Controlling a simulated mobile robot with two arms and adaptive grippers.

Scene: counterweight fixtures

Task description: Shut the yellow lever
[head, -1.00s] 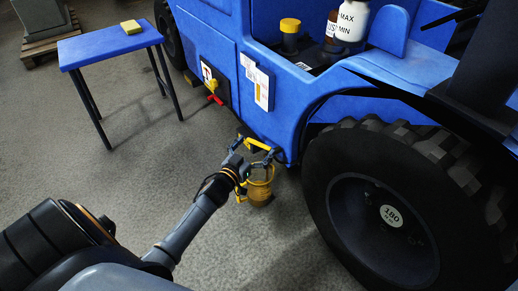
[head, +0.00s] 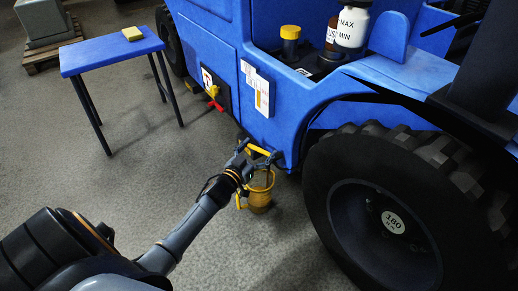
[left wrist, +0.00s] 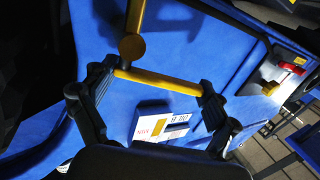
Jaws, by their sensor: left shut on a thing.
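The yellow lever (head: 259,150) shows as a short bar low on the side of the blue vehicle, left of the big wheel. In the left wrist view its yellow bar (left wrist: 160,81) spans between my fingertips, and a yellow rod with a round joint (left wrist: 132,46) runs off toward the top. My left gripper (head: 260,154) is shut on this bar, one finger at each end; it also shows in the left wrist view (left wrist: 155,92). The gripper hides part of the lever. My right gripper is not in view.
A yellow jug-like piece (head: 260,196) shows just below the gripper. A red handle with a yellow body (head: 214,98) is on the vehicle's side, left of a white label (head: 256,88). The big black wheel (head: 385,230) is close on the right. A blue bench (head: 110,50) stands left.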

